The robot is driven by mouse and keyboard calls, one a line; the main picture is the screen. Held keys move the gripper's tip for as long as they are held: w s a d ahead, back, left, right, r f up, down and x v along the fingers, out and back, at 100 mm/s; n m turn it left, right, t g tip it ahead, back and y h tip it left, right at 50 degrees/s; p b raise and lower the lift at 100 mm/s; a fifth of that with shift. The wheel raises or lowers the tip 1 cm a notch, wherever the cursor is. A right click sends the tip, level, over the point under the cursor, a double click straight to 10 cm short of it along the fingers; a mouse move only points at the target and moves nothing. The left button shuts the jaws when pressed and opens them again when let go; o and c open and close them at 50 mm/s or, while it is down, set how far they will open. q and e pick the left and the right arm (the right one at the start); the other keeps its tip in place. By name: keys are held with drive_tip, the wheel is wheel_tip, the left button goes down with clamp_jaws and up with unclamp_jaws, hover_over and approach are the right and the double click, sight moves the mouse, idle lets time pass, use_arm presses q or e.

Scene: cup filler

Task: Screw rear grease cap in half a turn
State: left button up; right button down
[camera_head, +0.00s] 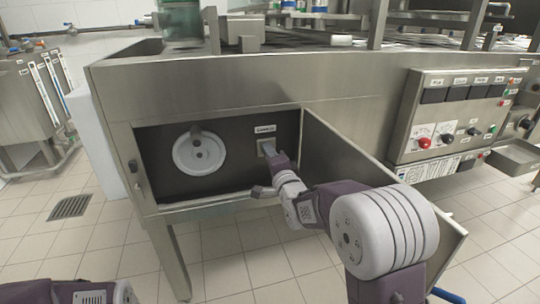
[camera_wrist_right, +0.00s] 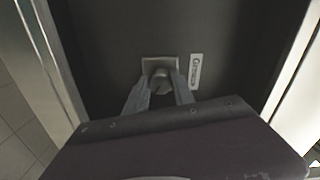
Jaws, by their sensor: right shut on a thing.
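The rear grease cap (camera_wrist_right: 161,86) is a small grey round part on a square plate (camera_wrist_right: 150,63) on the dark back wall of the machine's open compartment. A white label (camera_wrist_right: 195,71) is beside it. My right gripper (camera_wrist_right: 162,90) has its two fingers on either side of the cap and is shut on it. In the head view the same right gripper (camera_head: 269,153) reaches into the compartment just below the white label, and its fingers largely hide the cap there. My left gripper is out of view; only a piece of my left arm shows at the lower left.
A pale round disc (camera_head: 199,157) with a knob is left of the cap in the same compartment. The open door (camera_head: 322,152) stands on the right, close to my right arm. A control panel (camera_head: 455,118) with switches is further right. Tiled floor is below.

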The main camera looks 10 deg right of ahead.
drive_tip(key=m, duration=1.2)
drive_tip(key=shift+p, duration=0.35)
drive_tip(key=shift+m, duration=0.3)
drive_tip(key=shift+f, duration=0.1)
drive_tip(key=c, duration=1.1)
unclamp_jaws()
drive_tip(key=shift+o, duration=0.2)
